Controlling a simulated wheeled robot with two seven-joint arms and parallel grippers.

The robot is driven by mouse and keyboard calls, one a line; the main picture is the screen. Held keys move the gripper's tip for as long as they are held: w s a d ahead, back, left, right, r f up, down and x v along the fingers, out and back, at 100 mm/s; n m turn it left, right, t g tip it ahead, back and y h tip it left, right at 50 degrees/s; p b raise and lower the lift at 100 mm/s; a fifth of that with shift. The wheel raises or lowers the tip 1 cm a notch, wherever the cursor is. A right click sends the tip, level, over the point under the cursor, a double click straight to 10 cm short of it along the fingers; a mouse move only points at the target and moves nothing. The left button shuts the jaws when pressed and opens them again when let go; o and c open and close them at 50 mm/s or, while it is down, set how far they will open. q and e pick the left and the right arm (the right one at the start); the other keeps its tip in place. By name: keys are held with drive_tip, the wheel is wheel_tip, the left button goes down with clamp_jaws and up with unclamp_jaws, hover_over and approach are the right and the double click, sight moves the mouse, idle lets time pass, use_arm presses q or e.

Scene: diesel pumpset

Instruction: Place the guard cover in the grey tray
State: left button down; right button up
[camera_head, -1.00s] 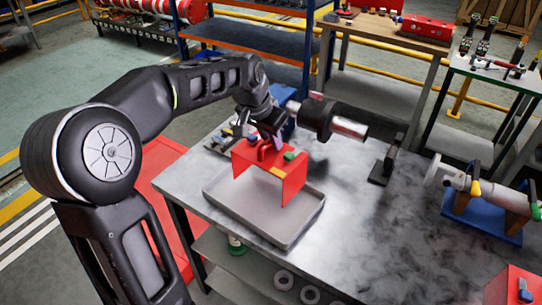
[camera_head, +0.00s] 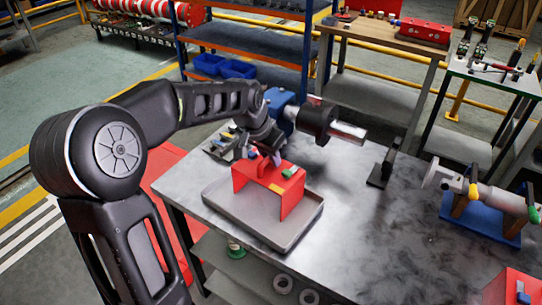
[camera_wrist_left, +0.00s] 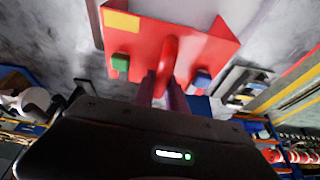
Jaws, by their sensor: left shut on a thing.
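The red guard cover (camera_head: 283,183) is a folded red piece with a handle and a yellow label on its top. In the head view it is over the grey tray (camera_head: 301,233), within the tray's outline; I cannot tell whether its lower edges touch the tray floor. My left gripper (camera_head: 275,160) is shut on the cover's handle from above. In the left wrist view the red handle (camera_wrist_left: 169,58) is between the fingers (camera_wrist_left: 160,88), with the cover's face beyond. My right gripper is not in view.
The grey tray lies on the metal workbench (camera_head: 370,235). A blue machine with a dark cylinder (camera_head: 315,119) and shaft stands just behind it. A dark upright bracket (camera_head: 385,165) stands to the right. A pump on a blue base (camera_head: 480,222) is at the far right.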

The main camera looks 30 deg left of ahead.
use_arm(q)
drive_tip(key=shift+f, duration=0.1)
drive_tip(key=c, duration=1.4)
unclamp_jaws()
drive_tip(key=shift+o, duration=0.2)
drive_tip(key=shift+r, duration=0.25)
drive_tip(key=shift+s+r, duration=0.1)
drive_tip(key=shift+r, duration=0.15)
drive_tip(key=v, duration=1.1)
drive_tip(key=shift+b, duration=0.45)
drive_tip(key=shift+r, duration=0.15)
